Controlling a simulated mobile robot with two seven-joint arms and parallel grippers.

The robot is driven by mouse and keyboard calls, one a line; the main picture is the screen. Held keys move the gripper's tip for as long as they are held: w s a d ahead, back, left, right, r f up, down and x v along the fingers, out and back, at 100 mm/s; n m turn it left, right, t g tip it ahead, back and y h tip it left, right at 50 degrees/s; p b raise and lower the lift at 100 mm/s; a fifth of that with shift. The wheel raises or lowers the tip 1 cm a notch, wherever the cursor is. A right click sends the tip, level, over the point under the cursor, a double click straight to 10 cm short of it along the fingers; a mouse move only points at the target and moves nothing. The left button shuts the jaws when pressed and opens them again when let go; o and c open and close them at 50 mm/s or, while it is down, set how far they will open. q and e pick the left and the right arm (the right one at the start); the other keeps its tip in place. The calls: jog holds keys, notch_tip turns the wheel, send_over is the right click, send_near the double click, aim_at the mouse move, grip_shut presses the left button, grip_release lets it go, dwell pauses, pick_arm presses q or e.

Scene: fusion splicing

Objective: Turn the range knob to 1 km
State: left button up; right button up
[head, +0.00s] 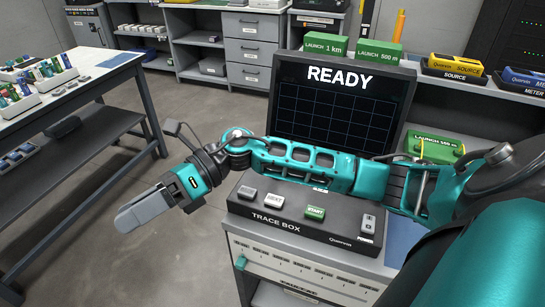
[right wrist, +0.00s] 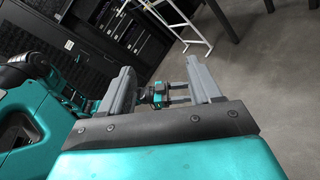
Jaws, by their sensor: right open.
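The trace box (head: 300,225) is a dark unit with a screen (head: 341,105) reading READY. On its top are a grey control (head: 247,192), a HEAT button (head: 275,201), a green START button (head: 315,212) and a power switch (head: 368,223). I cannot make out a range knob or a 1 km mark on it. My right arm crosses in front of the screen. My right gripper (head: 130,218) is out left of the box, over the floor, open and empty; its fingers stand apart in the right wrist view (right wrist: 162,88). A small teal and grey part beyond them looks like my left gripper (right wrist: 170,92).
Green LAUNCH 1 km (head: 325,44) and LAUNCH 500 m (head: 379,53) boxes stand behind the screen. Another green launch box (head: 434,147) is right of it. Yellow SOURCE (head: 455,67) and blue METER (head: 525,80) units sit at back right. A bench (head: 100,78) stands left, with clear floor between.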

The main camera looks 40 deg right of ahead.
jog(key=w+d+r+n+h+b, duration=0.1)
jog(key=d+n+h, duration=0.5)
jog(key=d, duration=1)
jog(key=w+d+r+n+h+b, duration=0.1)
jog(key=w+d+n+h, duration=0.15)
jog(key=d+h, duration=1.1)
jog(key=f+y, duration=0.1)
jog(key=f, duration=0.2)
jog(key=d+f+y+b, duration=0.1)
jog(key=f, duration=0.3)
jog(key=d+f+y, duration=0.1)
jog(key=f, duration=0.3)
jog(key=shift+s+d+g+b, duration=0.2)
jog(key=shift+s+g+b, duration=0.1)
jog(key=shift+s, duration=0.05)
jog(key=shift+f, duration=0.65)
jog(key=shift+c, duration=0.3)
jog(key=c, duration=1)
